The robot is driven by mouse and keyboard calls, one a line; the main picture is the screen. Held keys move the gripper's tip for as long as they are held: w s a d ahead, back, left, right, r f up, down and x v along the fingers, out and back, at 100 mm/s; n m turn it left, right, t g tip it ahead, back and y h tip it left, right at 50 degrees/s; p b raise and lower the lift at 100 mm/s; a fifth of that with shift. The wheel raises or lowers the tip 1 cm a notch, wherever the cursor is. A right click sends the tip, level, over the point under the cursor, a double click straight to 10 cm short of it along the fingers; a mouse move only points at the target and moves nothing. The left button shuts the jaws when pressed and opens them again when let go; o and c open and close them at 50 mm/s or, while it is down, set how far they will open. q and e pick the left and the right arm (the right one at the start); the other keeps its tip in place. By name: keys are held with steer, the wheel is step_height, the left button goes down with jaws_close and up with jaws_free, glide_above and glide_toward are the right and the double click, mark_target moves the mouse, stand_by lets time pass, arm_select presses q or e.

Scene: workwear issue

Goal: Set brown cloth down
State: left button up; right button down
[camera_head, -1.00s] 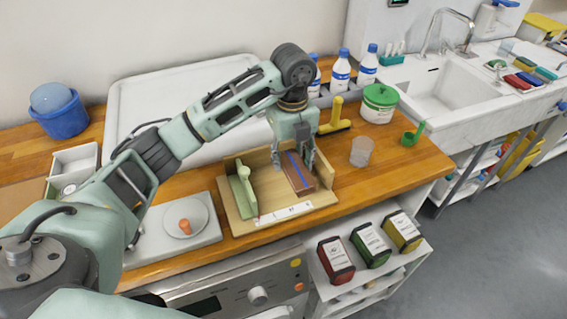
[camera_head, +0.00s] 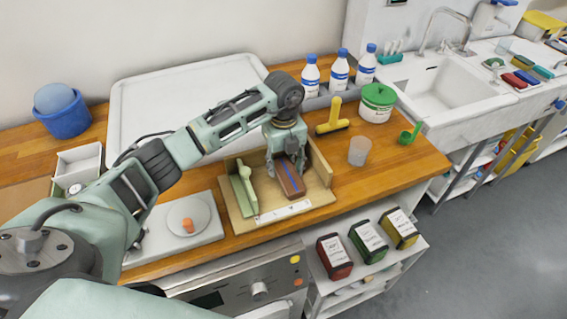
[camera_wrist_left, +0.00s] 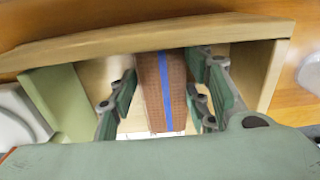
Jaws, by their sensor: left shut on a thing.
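The brown cloth (camera_head: 291,180), a folded block with a blue stripe, is in the right part of a wooden tray (camera_head: 240,226) with raised sides. My left gripper (camera_head: 287,165) points down over the tray and is shut on the cloth's far part. In the left wrist view the cloth (camera_wrist_left: 161,88) lies between the fingers (camera_wrist_left: 161,97), lengthwise along them. I cannot tell whether its underside touches the tray floor. A green folded piece (camera_head: 243,191) stands at the tray's left side. My right gripper is not in view.
A scale-like plate (camera_head: 180,240) with an orange piece is left of the tray. A big white tray (camera_head: 130,110) lies behind. Wooden counter shows bare at right.

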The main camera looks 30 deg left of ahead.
mark_target(283, 167)
arm_select(q)
steer(key=o, duration=1.1)
steer(key=shift+o, duration=0.2)
steer(key=shift+r+p, duration=0.25)
steer(key=shift+p, duration=0.05)
steer(key=shift+r+b, duration=0.25)
steer(key=shift+b, duration=0.05)
step_height(283, 167, up, 11)
steer(key=b, duration=0.3)
steer(key=shift+r, duration=0.15)
